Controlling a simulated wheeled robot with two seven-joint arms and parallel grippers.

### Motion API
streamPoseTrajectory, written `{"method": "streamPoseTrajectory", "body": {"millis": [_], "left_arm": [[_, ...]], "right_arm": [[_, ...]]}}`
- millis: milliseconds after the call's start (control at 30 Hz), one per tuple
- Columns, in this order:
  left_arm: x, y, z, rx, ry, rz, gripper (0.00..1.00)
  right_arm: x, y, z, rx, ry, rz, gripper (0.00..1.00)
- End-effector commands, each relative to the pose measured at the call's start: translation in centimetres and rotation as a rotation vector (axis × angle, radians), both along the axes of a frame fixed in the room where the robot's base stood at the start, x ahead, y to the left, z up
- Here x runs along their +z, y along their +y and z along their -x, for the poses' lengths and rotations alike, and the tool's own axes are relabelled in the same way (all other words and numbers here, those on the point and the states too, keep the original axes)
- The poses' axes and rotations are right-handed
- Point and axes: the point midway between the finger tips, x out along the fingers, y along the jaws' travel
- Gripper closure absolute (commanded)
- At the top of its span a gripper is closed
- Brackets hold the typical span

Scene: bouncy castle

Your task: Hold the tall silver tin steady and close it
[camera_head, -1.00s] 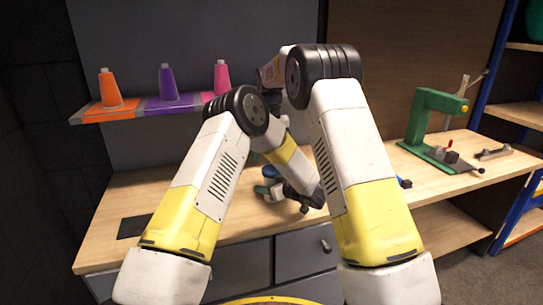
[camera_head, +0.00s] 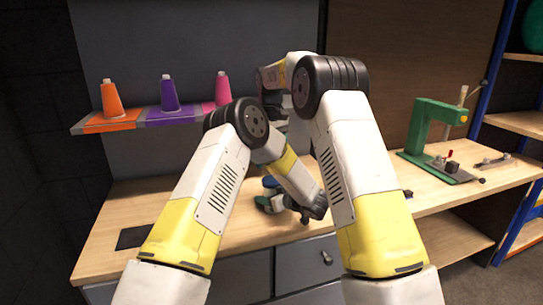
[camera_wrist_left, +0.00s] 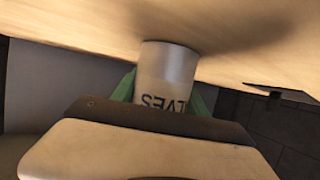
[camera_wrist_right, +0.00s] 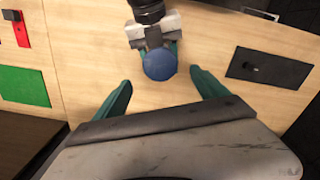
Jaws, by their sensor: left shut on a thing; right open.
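The silver tin (camera_wrist_left: 167,75) stands on the bench in the left wrist view, with dark lettering that reads upside down. My left gripper (camera_wrist_left: 163,100) is shut on its side with green fingers. In the head view the left gripper (camera_head: 272,202) is low over the bench top. A round blue lid (camera_wrist_right: 160,64) covers the tin from above in the right wrist view, and its blue also shows in the head view (camera_head: 270,182). I cannot tell whether it is pressed fully down. My right gripper (camera_wrist_right: 158,98) is open and empty above, its fingers apart from the lid; the head view mostly hides it.
The wooden bench (camera_head: 225,215) is mostly clear around the tin. A dark plate (camera_wrist_right: 268,68) lies to one side. A green press (camera_head: 430,135) stands at the right. A shelf (camera_head: 150,117) with orange, purple and pink cones hangs behind.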

Motion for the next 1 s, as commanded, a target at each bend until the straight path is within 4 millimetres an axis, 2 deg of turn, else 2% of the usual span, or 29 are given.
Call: {"method": "streamPoseTrajectory", "body": {"millis": [500,667,933,1000], "left_arm": [[-0.3,0.0,0.1,0.000,0.006,0.001,1.00],[-0.3,0.0,0.1,-0.001,0.006,0.001,1.00],[-0.3,0.0,0.1,-0.001,0.006,0.001,1.00],[-0.3,0.0,0.1,-0.001,0.006,0.001,1.00]], "right_arm": [[-6.9,-0.1,0.2,-0.001,0.003,0.001,0.17],[-7.7,-0.1,0.2,-0.001,0.001,0.000,0.17],[-7.8,-0.1,0.2,-0.001,0.001,0.001,0.17],[-7.8,-0.2,0.2,-0.001,0.001,0.001,0.28]]}}
